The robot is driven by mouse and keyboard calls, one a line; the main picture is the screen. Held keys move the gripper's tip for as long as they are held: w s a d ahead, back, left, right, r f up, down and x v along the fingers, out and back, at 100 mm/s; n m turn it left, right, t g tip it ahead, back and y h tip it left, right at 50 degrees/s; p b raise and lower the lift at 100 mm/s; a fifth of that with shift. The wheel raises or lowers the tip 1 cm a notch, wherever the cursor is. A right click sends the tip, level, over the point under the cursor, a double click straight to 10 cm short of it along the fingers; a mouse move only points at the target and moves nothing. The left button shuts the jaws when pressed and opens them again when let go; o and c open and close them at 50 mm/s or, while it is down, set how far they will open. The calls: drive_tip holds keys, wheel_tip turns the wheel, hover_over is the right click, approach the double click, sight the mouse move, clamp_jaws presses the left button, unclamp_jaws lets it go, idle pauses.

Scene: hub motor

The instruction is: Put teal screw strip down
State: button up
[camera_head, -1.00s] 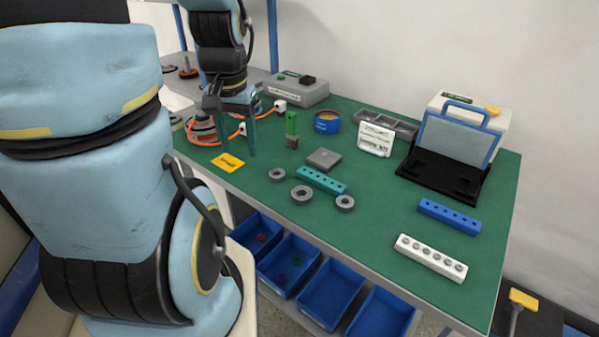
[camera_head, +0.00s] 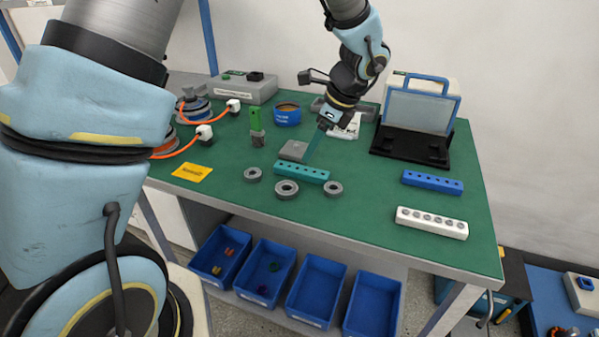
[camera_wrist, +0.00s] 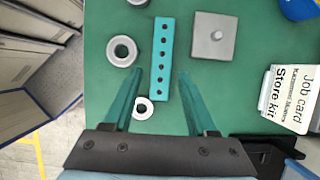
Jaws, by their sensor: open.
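The teal screw strip (camera_head: 301,172), a bar with a row of holes, lies flat on the green mat (camera_head: 375,200) in the head view. In the wrist view the teal screw strip (camera_wrist: 163,42) lies lengthwise ahead, its near end between my finger lines. My gripper (camera_head: 311,147) is open, with teal fingers pointing down, just behind the strip. In the wrist view my gripper (camera_wrist: 160,73) has its fingers spread on either side of the strip, with nothing held. I cannot tell its exact height above the mat.
Grey rings (camera_head: 286,189) lie in front of the strip, and a grey square plate (camera_head: 294,150) lies behind it. A blue strip (camera_head: 432,181) and a white strip (camera_head: 432,223) lie to the right. The mat between is clear. Blue bins (camera_head: 316,287) sit below the table edge.

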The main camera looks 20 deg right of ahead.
sight(302, 168)
drive_tip(key=shift+d+p+x, duration=0.2)
drive_tip(key=shift+p+x, duration=0.45)
drive_tip(key=shift+x, duration=2.85)
drive_tip(key=shift+c, duration=0.4)
clamp_jaws()
